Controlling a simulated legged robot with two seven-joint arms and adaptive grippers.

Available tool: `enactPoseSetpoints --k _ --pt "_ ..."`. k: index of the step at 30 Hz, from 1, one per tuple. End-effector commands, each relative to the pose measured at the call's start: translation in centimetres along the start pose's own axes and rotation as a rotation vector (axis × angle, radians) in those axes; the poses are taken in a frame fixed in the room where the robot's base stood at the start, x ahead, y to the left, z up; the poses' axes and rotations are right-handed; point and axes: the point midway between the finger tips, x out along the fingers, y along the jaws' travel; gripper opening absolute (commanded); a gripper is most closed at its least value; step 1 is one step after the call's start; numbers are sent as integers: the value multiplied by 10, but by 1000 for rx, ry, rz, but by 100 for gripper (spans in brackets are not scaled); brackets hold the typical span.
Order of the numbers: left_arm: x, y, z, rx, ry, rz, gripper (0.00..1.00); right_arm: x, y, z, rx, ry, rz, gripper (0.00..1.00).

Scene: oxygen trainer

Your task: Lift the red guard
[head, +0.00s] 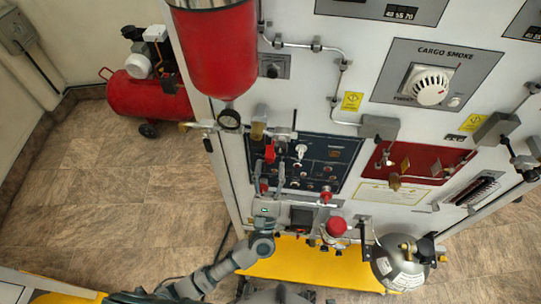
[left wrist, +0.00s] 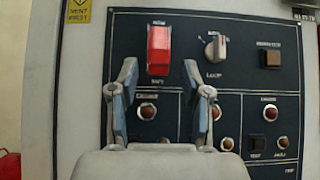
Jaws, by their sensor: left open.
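The red guard (left wrist: 158,50) is a bright red upright cover on the dark blue panel (left wrist: 240,85), in the upper middle of the left wrist view. In the head view the guard (head: 270,152) shows just beyond my left fingers. My left gripper (left wrist: 160,75) is open and empty. Its two fingers stand apart below the guard, one toward each side of it. I cannot tell whether they touch the panel. In the head view my left gripper (head: 266,172) reaches up in front of the panel's left part. My right gripper is not in view.
Right of the guard is a rotary knob (left wrist: 215,46) and a brown square button (left wrist: 269,58). A large red cylinder (head: 213,50) hangs above the panel, with a gauge (head: 229,118) below it. A grey sphere (head: 398,268) sits lower right. Open floor lies left.

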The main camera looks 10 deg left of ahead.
Motion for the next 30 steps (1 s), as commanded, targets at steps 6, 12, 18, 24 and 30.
enactPoseSetpoints --k 6,12,18,24,30 --pt "26 0 0 1 0 0 48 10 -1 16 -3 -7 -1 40" --pt "30 0 -1 1 1 0 48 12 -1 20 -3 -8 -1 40" --pt "29 0 -1 1 1 0 35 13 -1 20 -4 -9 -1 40" --pt "29 0 -1 1 1 0 0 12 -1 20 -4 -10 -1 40" --pt "29 0 0 1 1 0 0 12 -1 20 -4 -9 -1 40"
